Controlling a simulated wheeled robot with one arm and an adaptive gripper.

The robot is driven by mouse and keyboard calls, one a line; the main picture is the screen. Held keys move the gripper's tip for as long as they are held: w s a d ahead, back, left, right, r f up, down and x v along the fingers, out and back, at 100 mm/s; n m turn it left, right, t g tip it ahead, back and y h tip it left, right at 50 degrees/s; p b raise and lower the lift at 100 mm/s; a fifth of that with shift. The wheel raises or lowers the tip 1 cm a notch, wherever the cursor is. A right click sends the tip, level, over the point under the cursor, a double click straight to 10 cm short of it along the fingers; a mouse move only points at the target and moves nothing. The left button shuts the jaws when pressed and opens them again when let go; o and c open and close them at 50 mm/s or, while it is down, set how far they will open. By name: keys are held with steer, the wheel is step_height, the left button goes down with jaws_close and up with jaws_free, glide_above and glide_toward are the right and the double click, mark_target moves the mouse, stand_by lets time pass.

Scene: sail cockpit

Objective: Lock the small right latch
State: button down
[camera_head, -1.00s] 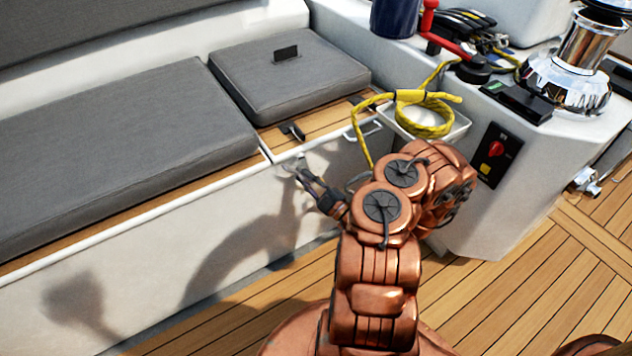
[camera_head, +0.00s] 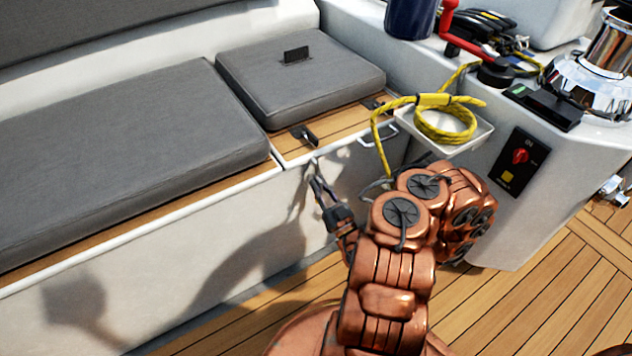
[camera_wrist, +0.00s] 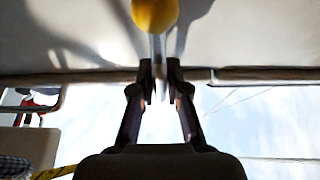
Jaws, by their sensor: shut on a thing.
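Two dark latches sit on the teak edge of the small seat locker in the head view: a nearer left one (camera_head: 304,136) and a farther right one (camera_head: 372,104). My gripper (camera_head: 315,172) is at the locker's pale front, just below the left latch, with its fingers pointing up. In the wrist view my gripper (camera_wrist: 160,80) is shut on a thin, pale metal stem (camera_wrist: 157,48) with a round yellow knob (camera_wrist: 155,14) at the picture's top. The knob and stem cannot be made out in the head view. The right latch is clear of my gripper.
Grey cushions (camera_head: 110,150) lie on the bench to the left. A metal rail handle (camera_head: 378,136) is right of my gripper. A yellow rope (camera_head: 447,125) coils over a white tray (camera_head: 478,137) and hangs down near my arm. A switch panel (camera_head: 516,162) is farther right.

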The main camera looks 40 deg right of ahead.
steer(key=shift+m, duration=0.5)
steer(key=c, duration=1.2)
jaws_free()
steer(key=v, duration=1.2)
steer(key=shift+a, duration=0.1)
